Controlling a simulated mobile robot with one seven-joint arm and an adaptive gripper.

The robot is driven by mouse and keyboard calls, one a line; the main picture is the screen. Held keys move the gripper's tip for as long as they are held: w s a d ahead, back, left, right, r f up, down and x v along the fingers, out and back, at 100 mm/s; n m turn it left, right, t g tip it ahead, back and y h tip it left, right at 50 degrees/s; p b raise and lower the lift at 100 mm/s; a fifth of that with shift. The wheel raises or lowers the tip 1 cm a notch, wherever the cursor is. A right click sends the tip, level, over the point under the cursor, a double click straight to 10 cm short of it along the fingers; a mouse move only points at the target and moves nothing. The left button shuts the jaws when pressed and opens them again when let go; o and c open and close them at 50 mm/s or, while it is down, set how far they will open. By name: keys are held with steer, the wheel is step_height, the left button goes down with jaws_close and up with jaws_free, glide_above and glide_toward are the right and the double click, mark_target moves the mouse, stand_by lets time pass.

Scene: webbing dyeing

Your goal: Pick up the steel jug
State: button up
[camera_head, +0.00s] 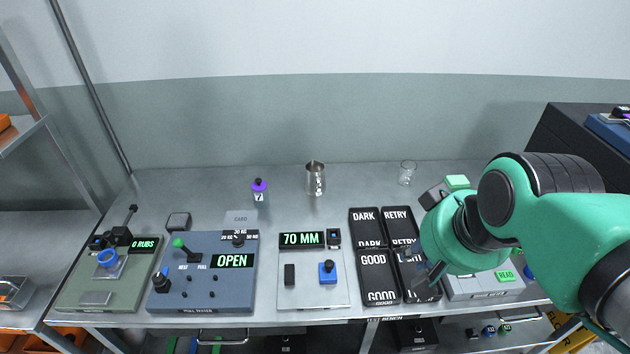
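The steel jug (315,179) stands upright at the back of the metal bench, a little right of the picture's middle. It is shiny and nothing covers it. My gripper (430,278) is at the end of my green arm, over the right side of the black labelled trays, to the right of and nearer than the jug. It is apart from the jug. Its fingers are small and dark against the trays, so I cannot tell how far they are open.
A purple-capped bottle (259,190) stands left of the jug, and a glass beaker (407,173) stands to its right. The 70 MM device (312,290), blue pull tester (205,295) and green rub tester (75,290) line the front. Bench surface around the jug is clear.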

steer(key=w+a+f+m+g+y+p, duration=0.2)
steer(key=w+a+m+y, duration=0.1)
steer(key=w, duration=0.9)
steer(key=w+a+f+m+g+y+p, duration=0.1)
steer(key=w+a+m+y, duration=0.1)
steer(key=w, duration=1)
steer(key=w+d+f+m+y+p, duration=0.1)
steer(key=w+f+m+y+p, duration=0.2)
steer(key=w+f, duration=1.5)
steer(key=w+m+y, duration=0.1)
steer(key=w+m, duration=0.3)
steer(key=shift+w+d+f+m+t+y, duration=0.3)
steer(key=shift+w+d+f+t+y, duration=0.05)
steer(key=shift+d+f+t+y, duration=0.05)
steer(key=shift+a+f, duration=0.1)
steer(key=b+x, duration=0.1)
steer(key=x, duration=0.7)
steer(key=shift+a+f, duration=0.1)
steer(key=shift+a, duration=0.05)
steer(key=shift+a, duration=0.1)
